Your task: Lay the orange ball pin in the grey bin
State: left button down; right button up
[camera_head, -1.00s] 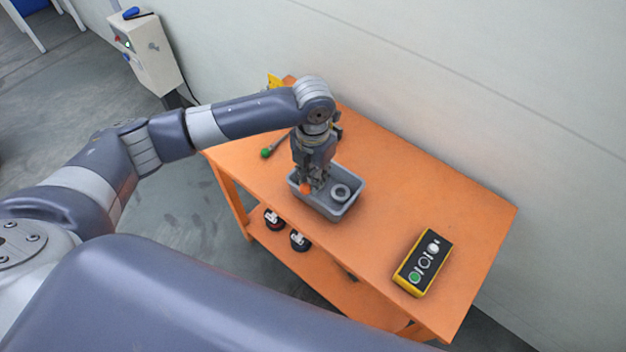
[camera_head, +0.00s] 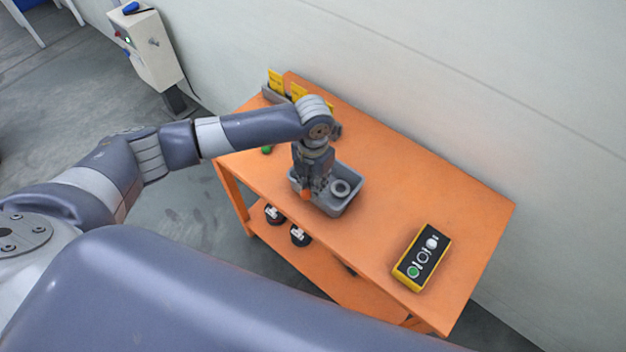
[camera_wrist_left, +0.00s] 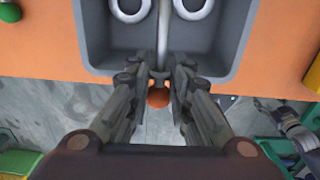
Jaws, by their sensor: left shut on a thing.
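The orange ball pin shows its orange ball (camera_head: 306,195) at my left gripper in the head view; the ball (camera_wrist_left: 158,97) also shows between the fingers in the left wrist view. My left gripper (camera_head: 314,187) is shut on the pin, at the near left side of the grey bin (camera_head: 341,211). In the left wrist view the pin's grey shaft runs from the fingertips (camera_wrist_left: 160,72) over the bin (camera_wrist_left: 232,62). I cannot tell whether the shaft touches the bin floor. My right gripper is not in view.
Grey rings (camera_head: 341,188) lie in the bin. A green ball pin (camera_head: 266,149) lies on the orange table (camera_head: 420,185), partly behind my arm. A yellow box with buttons (camera_head: 421,258) stands at the right. Yellow cards (camera_head: 276,82) stand at the back. Black-based items (camera_head: 299,236) are on the lower shelf.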

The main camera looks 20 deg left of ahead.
pick_arm(q)
jog(key=c, duration=1.5)
grip_release()
jog(key=shift+o, duration=0.3)
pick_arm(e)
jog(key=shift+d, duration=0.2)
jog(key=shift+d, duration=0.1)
pick_arm(q)
jog(key=shift+r, duration=0.35)
notch_tip(320, 180, up, 13)
jog(key=b, duration=0.2)
jog(key=shift+f+b, duration=0.2)
jog(key=shift+b, duration=0.2)
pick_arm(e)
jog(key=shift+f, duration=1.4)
